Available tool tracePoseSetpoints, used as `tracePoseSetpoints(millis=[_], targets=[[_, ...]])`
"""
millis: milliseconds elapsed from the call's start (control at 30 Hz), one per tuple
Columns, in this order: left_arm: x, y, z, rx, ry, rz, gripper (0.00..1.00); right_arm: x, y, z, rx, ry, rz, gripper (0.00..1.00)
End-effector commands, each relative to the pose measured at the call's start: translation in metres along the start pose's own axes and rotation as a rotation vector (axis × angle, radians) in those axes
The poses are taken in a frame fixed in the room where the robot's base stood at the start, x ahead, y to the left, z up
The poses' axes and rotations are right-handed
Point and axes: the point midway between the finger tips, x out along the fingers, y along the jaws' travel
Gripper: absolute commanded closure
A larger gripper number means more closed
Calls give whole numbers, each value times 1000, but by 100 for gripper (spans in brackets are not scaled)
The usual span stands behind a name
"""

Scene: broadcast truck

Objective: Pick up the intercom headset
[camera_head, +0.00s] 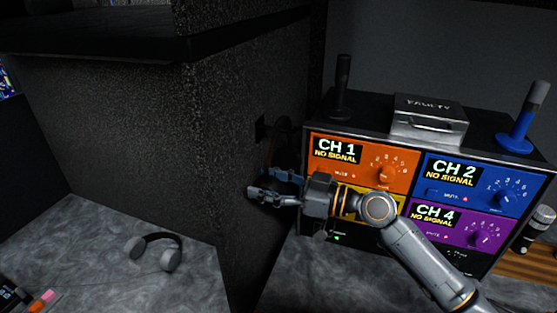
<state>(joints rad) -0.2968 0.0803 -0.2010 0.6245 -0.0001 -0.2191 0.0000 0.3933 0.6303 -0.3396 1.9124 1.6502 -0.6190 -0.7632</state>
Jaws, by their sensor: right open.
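A grey headset (155,250) with a dark headband and two round earcups lies on the grey counter at the lower left. A dark curved thing (286,130) hangs on the side of the black speckled wall, by a small dark mount; it may be another headset, but it is too dark to tell. My right gripper (262,183) is open and empty, pointing left, just below this dark thing and in front of the equipment rack. It is well to the right of the headset on the counter. My left gripper is not in view.
The rack (420,190) has coloured channel panels. On top are a metal box marked FAULTY (428,122), a black upright handset (341,88) and a blue one (526,115). A black wall (190,140) juts out between the left counter and the rack. The left counter is mostly clear.

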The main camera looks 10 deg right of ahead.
Motion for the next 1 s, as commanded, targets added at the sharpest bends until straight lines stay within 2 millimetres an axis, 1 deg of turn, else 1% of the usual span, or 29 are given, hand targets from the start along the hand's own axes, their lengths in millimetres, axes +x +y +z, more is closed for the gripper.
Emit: tracePoseSetpoints(millis=[100,233,267,300,467,500,533,867,1000], targets=[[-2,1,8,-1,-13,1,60,3,0,0,-1,0,0,45],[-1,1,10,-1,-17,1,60,3,0,1,-1,-1,0,45],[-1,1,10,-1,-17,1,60,2,0,1,-1,-1,0,47],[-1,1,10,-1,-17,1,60,2,0,1,-1,-1,0,55],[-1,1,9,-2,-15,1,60,2,0,1,-1,-1,0,88],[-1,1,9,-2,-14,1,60,2,0,1,0,-1,0,96],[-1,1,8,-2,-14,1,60,2,0,1,0,-1,0,100],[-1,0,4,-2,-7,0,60,2,0,-2,-3,1,1,100],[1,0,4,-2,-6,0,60,2,0,-10,-6,2,0,100]])
